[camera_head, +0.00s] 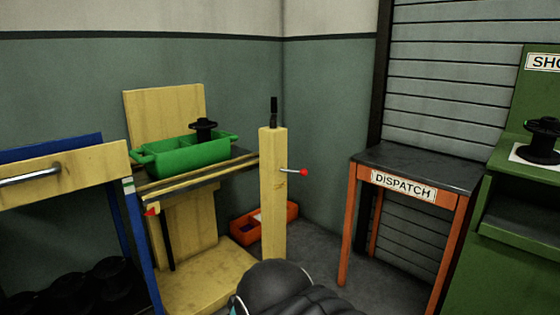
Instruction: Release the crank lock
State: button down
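A yellow post (272,195) stands upright near the middle of the view. A thin metal lever with a red knob (303,172) sticks out to the right from its upper part; it looks like the crank lock. A black upright handle (274,112) rises at the post's top, probably part of the crank. To the left, a yellow lift frame carries a dark platform holding a green bin (187,158) with a black spool (204,129). A dark rounded part of my arm shows at the bottom centre, apart from the lever in the picture. My gripper's fingers are not visible.
An orange-legged table marked DISPATCH (410,168) stands right of the post. A green stand (520,220) with a black spool is at far right. An orange bin (264,224) lies on the floor behind the post. A blue-framed bench (62,172) is at left.

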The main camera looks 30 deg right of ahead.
aim_at(303, 173)
jog(key=z, duration=0.35)
jog(key=i, duration=1)
jog(key=z, duration=0.55)
